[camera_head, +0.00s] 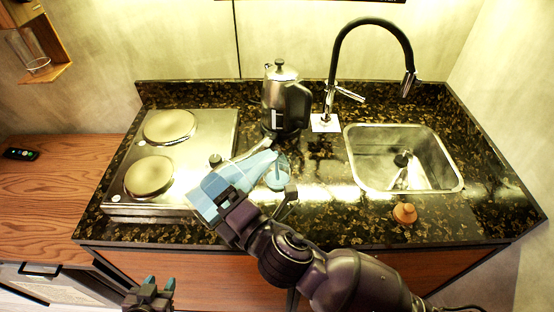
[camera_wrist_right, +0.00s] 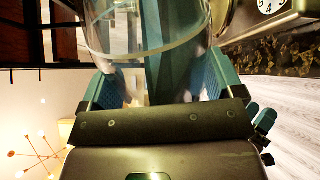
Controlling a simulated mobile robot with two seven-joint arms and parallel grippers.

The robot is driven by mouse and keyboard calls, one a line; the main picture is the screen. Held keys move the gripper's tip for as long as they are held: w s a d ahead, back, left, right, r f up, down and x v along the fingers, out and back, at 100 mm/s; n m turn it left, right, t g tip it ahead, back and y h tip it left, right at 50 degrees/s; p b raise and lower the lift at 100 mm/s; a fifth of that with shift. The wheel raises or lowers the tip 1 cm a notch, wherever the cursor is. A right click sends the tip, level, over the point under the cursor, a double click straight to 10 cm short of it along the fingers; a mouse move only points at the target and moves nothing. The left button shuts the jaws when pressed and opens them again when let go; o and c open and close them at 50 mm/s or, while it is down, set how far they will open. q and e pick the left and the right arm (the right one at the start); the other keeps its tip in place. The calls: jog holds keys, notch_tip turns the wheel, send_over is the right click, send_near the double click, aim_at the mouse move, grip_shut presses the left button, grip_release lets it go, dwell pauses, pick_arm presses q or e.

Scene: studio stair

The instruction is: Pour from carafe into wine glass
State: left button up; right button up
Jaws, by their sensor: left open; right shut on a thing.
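My right gripper (camera_head: 232,190) is over the counter's front middle, shut on a clear glass vessel that I take for the carafe (camera_head: 254,166). In the right wrist view the carafe (camera_wrist_right: 150,32) fills the space between the blue-green fingers. It looks tilted to the right in the head view. My left gripper (camera_head: 148,290) is open and empty, low in front of the counter.
A steel kettle (camera_head: 284,98) stands behind the glass. A two-plate hob (camera_head: 197,155) is on the left, a sink (camera_head: 404,160) with a black tap (camera_head: 338,62) on the right. A small orange-brown item (camera_head: 405,213) lies near the front edge.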

jog(key=shift+d+r, duration=0.1)
jog(key=shift+r, duration=0.05)
dwell(0.3)
jog(key=shift+r, duration=0.2)
dwell(0.4)
